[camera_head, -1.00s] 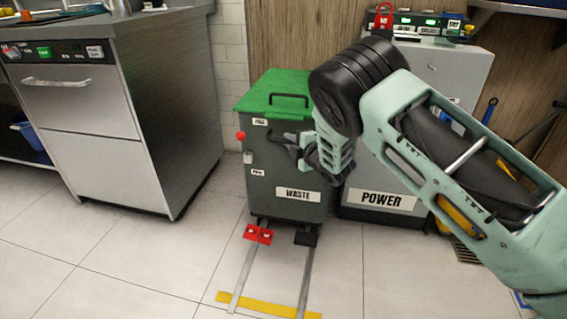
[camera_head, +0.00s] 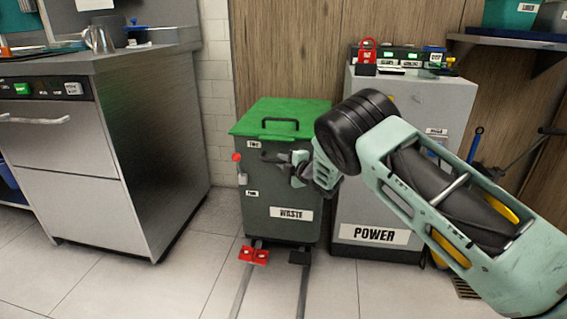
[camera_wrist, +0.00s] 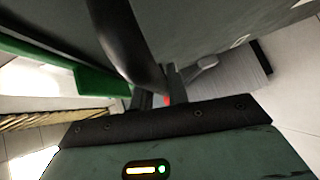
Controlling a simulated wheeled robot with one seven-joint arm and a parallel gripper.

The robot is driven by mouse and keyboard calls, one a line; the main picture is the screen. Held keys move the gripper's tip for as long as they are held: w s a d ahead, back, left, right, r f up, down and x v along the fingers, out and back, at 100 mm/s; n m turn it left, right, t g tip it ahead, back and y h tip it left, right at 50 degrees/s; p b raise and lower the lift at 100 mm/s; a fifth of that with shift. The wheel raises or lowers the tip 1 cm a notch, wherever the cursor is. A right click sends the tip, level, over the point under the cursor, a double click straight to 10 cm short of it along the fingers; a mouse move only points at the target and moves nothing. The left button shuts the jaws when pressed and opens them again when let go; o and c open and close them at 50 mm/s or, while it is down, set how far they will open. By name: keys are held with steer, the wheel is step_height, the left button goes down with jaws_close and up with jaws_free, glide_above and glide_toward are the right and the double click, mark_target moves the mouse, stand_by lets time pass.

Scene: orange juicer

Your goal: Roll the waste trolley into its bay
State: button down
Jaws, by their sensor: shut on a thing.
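The waste trolley (camera_head: 262,225) is a dark grey-green bin with a green lid, a black lid handle and a "WASTE" label on its front. It stands upright over two floor rails (camera_head: 241,290), beside the power cabinet. My gripper (camera_head: 279,163) is at the upper front of the trolley, shut on its dark handle bar (camera_wrist: 128,45). The bar runs between my fingers in the wrist view; the exact contact is partly hidden. A red pedal (camera_head: 253,255) and a black pedal (camera_head: 299,257) sit at the trolley's foot. A red knob (camera_head: 237,157) is on its left side.
The grey power cabinet (camera_head: 345,190) stands close on the right, with a red padlock-shaped item (camera_head: 367,55) on top. A steel appliance (camera_head: 150,150) stands on the left, with a floor gap before the trolley. Tile floor (camera_head: 195,265) is clear in front.

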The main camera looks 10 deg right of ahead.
steer(key=c, duration=1.4)
jaws_free()
steer(key=shift+w+d, duration=0.2)
steer(key=shift+o, duration=0.2)
steer(key=shift+a, duration=0.1)
steer(key=shift+s, duration=0.1)
steer(key=p+v, duration=0.4)
steer(key=v, duration=1.3)
steer(key=shift+s, duration=0.2)
steer(key=shift+r, duration=0.1)
